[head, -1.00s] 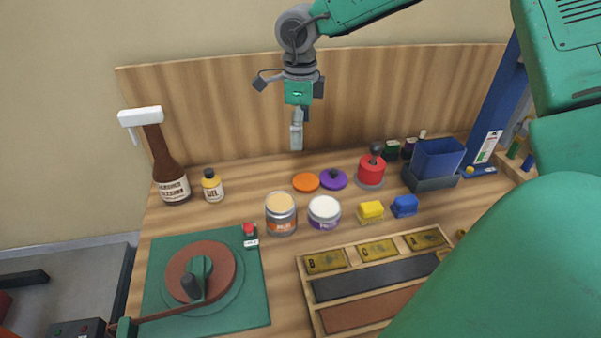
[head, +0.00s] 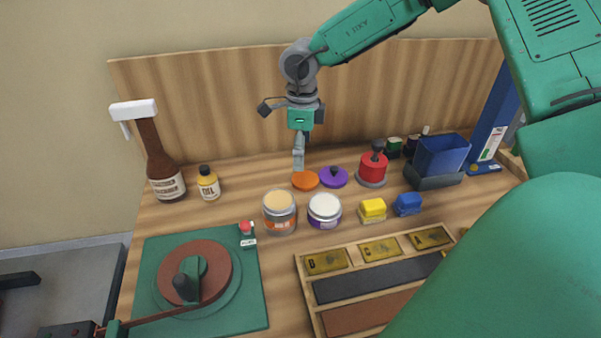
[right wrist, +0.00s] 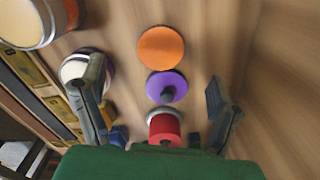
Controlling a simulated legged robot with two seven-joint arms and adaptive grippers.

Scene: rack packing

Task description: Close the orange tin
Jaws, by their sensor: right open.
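The orange tin (head: 279,212) stands open on the bench with a pale tan top surface; its edge shows at the upper left in the right wrist view (right wrist: 33,22). The flat orange lid (head: 305,181) lies on the bench behind the tin; it is fully visible in the right wrist view (right wrist: 160,48). My right gripper (head: 298,166) points down just above and behind the orange lid, open and empty. In the right wrist view its fingers (right wrist: 155,75) are wide apart, with the lid ahead between them. My left gripper is not in view.
A purple lid (head: 334,177) with a dark knob lies right beside the orange lid. A white-filled purple tin (head: 325,211) stands next to the orange tin. A red knobbed object (head: 373,166) is to the right. Bottles (head: 209,184) stand left; a wooden tray (head: 303,286) lies in front.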

